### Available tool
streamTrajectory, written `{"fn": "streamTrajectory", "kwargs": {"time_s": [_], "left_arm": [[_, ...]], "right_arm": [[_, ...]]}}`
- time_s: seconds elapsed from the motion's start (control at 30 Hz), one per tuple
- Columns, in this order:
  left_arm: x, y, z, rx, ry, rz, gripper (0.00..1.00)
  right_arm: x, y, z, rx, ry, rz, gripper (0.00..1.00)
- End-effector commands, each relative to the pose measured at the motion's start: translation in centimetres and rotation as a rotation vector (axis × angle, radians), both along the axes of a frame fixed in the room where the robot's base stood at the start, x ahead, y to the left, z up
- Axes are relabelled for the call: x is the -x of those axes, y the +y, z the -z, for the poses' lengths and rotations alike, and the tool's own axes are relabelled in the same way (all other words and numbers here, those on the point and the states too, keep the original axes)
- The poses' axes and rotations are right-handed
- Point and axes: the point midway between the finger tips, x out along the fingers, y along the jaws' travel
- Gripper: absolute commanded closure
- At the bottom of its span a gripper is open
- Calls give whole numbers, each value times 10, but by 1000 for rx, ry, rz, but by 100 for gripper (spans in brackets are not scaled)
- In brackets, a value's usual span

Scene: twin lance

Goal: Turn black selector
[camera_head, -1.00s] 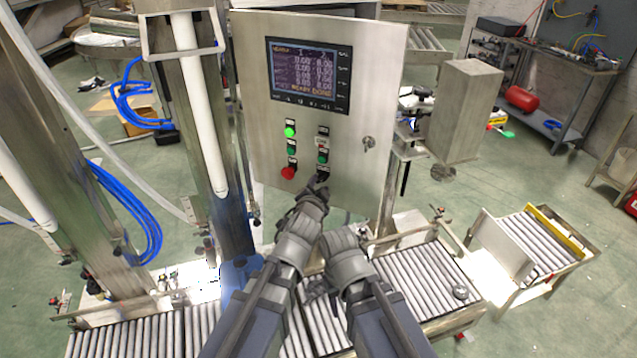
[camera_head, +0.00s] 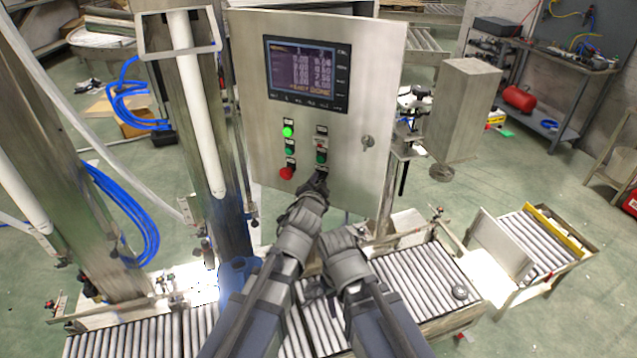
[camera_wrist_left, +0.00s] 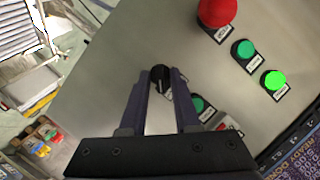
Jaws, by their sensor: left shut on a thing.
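The black selector (camera_wrist_left: 160,77) is a small round knob on the grey metal control panel (camera_head: 347,185). In the left wrist view it sits between the fingertips of my left gripper (camera_wrist_left: 159,80), which is shut on it. In the head view my left gripper (camera_head: 319,178) reaches the panel's lower part, and its fingers hide the selector. My right arm (camera_head: 350,265) is beside the left one, lower and over the rollers. Its fingertips are too hidden to show whether that gripper is open.
A red button (camera_head: 286,173), a lit green button (camera_head: 288,132) and other green buttons sit close to the selector. A screen (camera_head: 306,73) is above them, and a key lock (camera_head: 367,141) to the right. Roller conveyors (camera_head: 420,285) run below the panel.

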Motion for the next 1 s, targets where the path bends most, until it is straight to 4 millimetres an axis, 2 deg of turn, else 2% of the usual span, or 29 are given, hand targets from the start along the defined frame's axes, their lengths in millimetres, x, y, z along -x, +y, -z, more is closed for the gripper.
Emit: {"fn": "streamTrajectory", "kwargs": {"time_s": [0.23, 0.47, 1.0], "left_arm": [[0, 0, 0, 12, 6, -1, 100], [-1, 1, -2, 107, 50, -2, 100], [-3, 6, -2, 553, 260, -1, 100]], "right_arm": [[0, 0, -1, 0, 0, 0, 50], [0, 0, -8, 0, 0, 0, 50], [0, 0, -25, 0, 0, -1, 50]]}}
